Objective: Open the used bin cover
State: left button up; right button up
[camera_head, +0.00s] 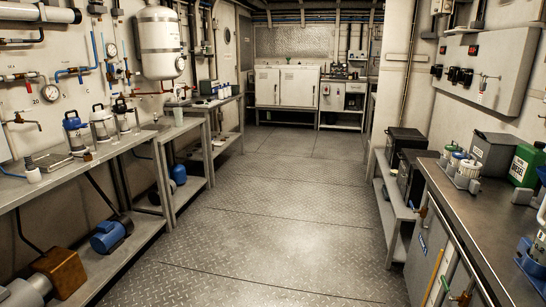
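No label that marks a used bin is readable here. A dark lidded box (404,144) stands on the low grey shelf at the right, and a second dark box (414,176) stands in front of it, partly hidden by the counter. Both look covered. A grey box (491,151) with a flat top sits on the dark counter at the right. I cannot tell which of these, if any, is the used bin. Neither of my grippers is in view.
The metal floor (270,215) down the middle is clear. The dark counter (490,215) at the right holds a green canister (526,164). White cabinets (287,86) stand at the back.

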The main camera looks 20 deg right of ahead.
aim_at(494, 138)
jog(key=z, duration=0.2)
jog(key=i, duration=2.65)
jog(key=z, duration=0.75)
jog(key=i, duration=2)
jog(key=z, duration=2.25)
jog(key=i, duration=0.9)
jog(key=z, duration=0.85)
